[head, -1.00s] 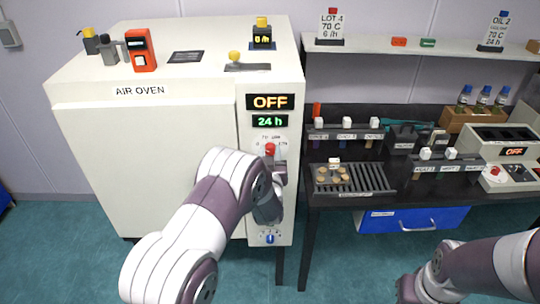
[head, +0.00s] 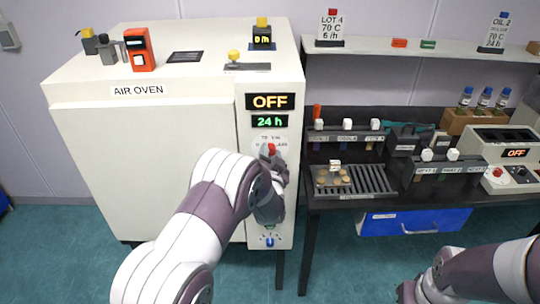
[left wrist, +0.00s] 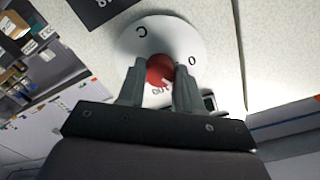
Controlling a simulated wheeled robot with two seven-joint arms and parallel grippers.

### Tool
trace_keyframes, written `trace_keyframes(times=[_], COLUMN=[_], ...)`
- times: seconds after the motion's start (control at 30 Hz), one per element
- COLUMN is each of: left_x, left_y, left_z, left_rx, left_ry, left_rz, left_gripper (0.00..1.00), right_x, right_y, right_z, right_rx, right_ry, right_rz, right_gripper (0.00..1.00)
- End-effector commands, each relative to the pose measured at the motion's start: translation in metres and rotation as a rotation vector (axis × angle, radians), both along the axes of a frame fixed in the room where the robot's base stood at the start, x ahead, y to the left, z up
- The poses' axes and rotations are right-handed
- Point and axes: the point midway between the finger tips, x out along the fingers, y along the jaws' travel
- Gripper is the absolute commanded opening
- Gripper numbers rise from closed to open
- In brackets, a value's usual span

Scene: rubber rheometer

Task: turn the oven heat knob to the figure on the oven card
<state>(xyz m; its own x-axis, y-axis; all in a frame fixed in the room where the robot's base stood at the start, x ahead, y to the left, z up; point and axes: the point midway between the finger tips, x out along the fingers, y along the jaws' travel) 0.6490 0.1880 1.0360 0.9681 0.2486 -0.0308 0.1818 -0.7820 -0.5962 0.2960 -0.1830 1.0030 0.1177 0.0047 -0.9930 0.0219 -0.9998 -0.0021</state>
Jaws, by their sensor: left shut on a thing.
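The white air oven (head: 145,160) has a red heat knob (head: 271,149) on its right-hand panel. My left gripper (head: 271,156) is at this knob. In the left wrist view the red knob (left wrist: 160,70) sits between the two fingertips (left wrist: 160,76), which are shut on it. A round white dial (left wrist: 160,38) surrounds it; most of its figures are hidden or unreadable. The upper oven display (head: 270,101) reads OFF, the one below (head: 269,121) 24 h. A card (head: 332,27) on the shelf reads LOT 4, 70 C, 6 /h.
Another card (head: 495,32), headed OIL 2, stands at the shelf's right. A blue-white knob (head: 269,241) is low on the oven panel. The dark bench (head: 400,196) right of the oven holds racks and a slotted tray. An orange device (head: 139,49) stands on the oven top.

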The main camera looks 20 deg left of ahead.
Motion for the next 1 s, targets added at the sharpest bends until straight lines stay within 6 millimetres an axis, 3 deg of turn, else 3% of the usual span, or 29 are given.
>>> trace_keyframes(times=[0.63,0.67,0.7,1.0], left_x=[-0.0001,-0.0001,-0.0002,-0.0006], left_y=[-0.0003,-0.0003,-0.0002,-0.0004], left_z=[-0.0005,-0.0005,-0.0004,-0.0002], left_rx=[0.044,0.044,0.044,0.043], left_ry=[0.014,0.014,0.014,0.013], left_rz=[0.0,0.0,0.0,0.0], left_gripper=[0.04,0.45,0.58,0.6], right_x=[-0.0001,0.0,-0.0001,0.0], right_y=[0.0,0.0,0.0,0.0], right_z=[-0.0004,-0.0004,-0.0004,-0.0006], right_rx=[0.0,0.0,0.0,0.0], right_ry=[0.0,0.0,0.0,0.0], right_rz=[0.0,0.0,0.0,0.0], right_gripper=[0.0,0.0,0.0,0.0])
